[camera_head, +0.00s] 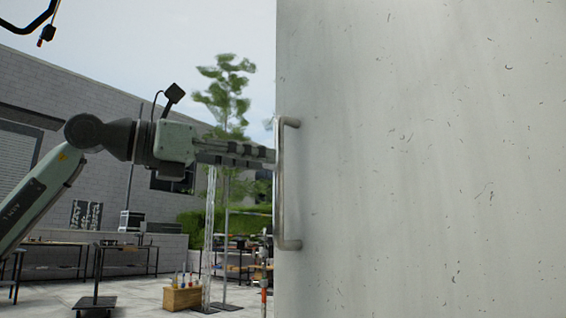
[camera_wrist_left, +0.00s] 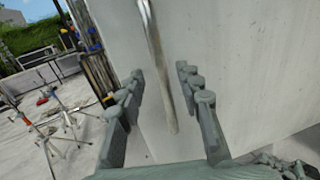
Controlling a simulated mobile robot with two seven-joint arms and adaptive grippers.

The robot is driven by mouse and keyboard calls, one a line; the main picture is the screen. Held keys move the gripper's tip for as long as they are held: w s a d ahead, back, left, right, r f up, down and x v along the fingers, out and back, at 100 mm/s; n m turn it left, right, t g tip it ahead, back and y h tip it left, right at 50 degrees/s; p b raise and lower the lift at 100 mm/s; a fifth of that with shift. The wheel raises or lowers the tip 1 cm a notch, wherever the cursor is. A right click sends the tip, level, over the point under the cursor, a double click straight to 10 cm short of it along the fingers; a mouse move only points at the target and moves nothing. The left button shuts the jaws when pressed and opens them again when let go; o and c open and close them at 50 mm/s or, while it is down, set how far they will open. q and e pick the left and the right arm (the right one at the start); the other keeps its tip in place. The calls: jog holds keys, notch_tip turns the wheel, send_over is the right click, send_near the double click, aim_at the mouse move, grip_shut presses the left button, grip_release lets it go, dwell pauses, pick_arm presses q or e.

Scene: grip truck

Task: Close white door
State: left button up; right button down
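The white door (camera_head: 420,150) fills the right half of the head view, with its free edge at left. Its metal bar handle (camera_head: 281,185) is upright near that edge. My left gripper (camera_head: 265,157) reaches in from the left, its fingers at the upper half of the handle. In the left wrist view, the left gripper (camera_wrist_left: 163,95) has its two fingers spread apart. The handle (camera_wrist_left: 158,65) runs down between them with gaps on both sides, in front of the door (camera_wrist_left: 245,60). Grey-green jointed parts at the lower right there may be my right gripper; its state is unclear.
Left of the door is an open yard with a grey brick wall (camera_head: 60,85), workbenches (camera_head: 125,258), a wooden crate (camera_head: 182,298) and a tree. In the left wrist view, tripod stands (camera_wrist_left: 55,125) are on the paved floor beyond the door edge.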

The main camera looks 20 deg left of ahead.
pick_arm(q)
jog(key=x, duration=0.5)
jog(key=shift+c, duration=0.2)
grip_shut()
